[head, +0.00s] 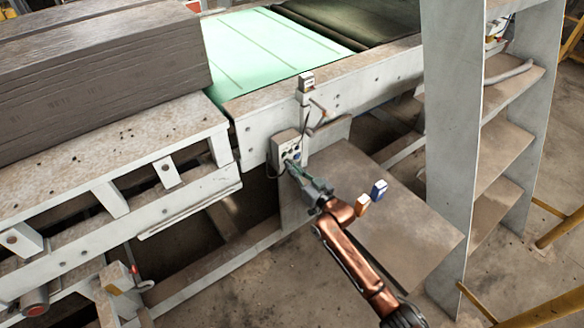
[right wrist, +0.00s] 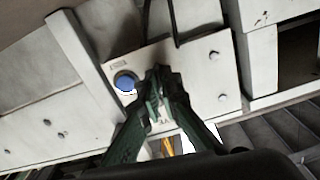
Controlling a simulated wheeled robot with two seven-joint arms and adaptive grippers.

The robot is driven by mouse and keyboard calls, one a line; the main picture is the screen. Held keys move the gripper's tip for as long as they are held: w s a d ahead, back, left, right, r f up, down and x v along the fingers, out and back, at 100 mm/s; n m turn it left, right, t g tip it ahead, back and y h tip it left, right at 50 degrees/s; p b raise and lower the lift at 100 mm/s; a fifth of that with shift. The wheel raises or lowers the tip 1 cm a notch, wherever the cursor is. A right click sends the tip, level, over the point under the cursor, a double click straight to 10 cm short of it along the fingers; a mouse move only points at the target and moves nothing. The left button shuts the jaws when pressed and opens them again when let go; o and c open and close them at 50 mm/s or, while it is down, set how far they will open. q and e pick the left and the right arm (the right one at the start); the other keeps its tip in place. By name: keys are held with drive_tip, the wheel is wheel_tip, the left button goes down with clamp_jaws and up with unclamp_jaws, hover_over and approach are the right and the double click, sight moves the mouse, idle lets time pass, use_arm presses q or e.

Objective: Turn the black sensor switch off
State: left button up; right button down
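A grey control box (head: 287,146) with several small round controls is fixed to the conveyor's side in the head view. My right gripper (head: 291,164) is at the lower part of the box. In the right wrist view its green fingers (right wrist: 158,76) come together just right of the blue button, tips close to the face. I cannot pick out the black sensor switch; the fingertips cover that part of the face. Contact cannot be told. My left gripper is out of view.
A conveyor with a green belt (head: 265,45) runs behind the box. A small upright sensor unit (head: 306,83) stands above it. Grey stacked slabs (head: 95,75) lie at left. A sloping metal plate (head: 405,225) is below right, and a grey stepped frame (head: 452,150) stands at right.

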drive_tip(key=shift+f+n+p, duration=0.15)
drive_tip(key=shift+n+p, duration=0.3)
drive_tip(key=shift+n, duration=3.15)
drive_tip(key=c, duration=2.2)
unclamp_jaws()
drive_tip(key=shift+o, duration=0.2)
drive_tip(key=v, duration=1.2)
drive_tip(key=shift+a, duration=0.1)
